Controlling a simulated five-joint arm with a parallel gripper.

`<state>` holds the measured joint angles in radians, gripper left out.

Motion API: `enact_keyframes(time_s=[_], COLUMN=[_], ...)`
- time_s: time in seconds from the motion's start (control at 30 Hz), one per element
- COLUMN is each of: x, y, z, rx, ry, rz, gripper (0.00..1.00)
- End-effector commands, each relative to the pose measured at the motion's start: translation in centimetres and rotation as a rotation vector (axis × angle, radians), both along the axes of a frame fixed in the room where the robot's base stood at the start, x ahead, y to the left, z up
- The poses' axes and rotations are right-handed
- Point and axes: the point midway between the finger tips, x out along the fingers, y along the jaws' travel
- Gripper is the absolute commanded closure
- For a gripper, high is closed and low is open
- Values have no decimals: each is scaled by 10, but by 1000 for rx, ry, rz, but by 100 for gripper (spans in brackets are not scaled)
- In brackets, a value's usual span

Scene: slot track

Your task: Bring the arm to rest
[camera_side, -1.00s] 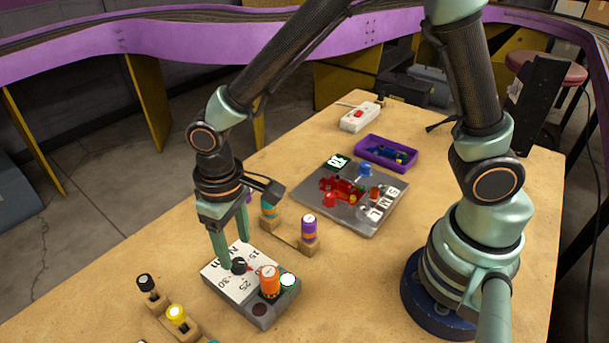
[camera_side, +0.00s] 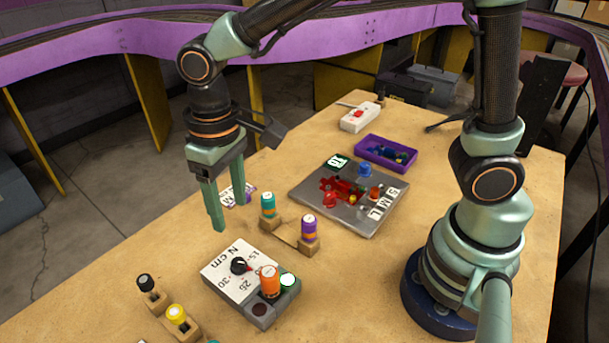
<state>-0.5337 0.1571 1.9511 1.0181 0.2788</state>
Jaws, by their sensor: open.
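My gripper (camera_side: 228,213) is open and empty. Its two green fingers point down and hang in the air, above and behind the grey torque box. The torque box (camera_side: 225,285) has a white face marked "N cm" and a black dial (camera_side: 239,265).
Teal-capped (camera_side: 268,205) and purple-capped (camera_side: 308,228) pieces stand in wooden holders. A grey plate (camera_side: 309,190) carries red parts; a purple tray (camera_side: 361,152) and white switch box (camera_side: 354,122) lie behind. Black-capped (camera_side: 146,283) and yellow-capped (camera_side: 177,314) pieces stand front left.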

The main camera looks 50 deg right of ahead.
Motion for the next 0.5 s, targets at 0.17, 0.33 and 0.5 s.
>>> enact_keyframes(time_s=[0.17, 0.33, 0.5], x=[4, -2, -17], y=[-42, -95, -142], z=[29, 57, 74], rx=[42, 73, 80], ry=[-86, -203, -321], rz=[-55, -121, -181], gripper=[38, 38, 38])
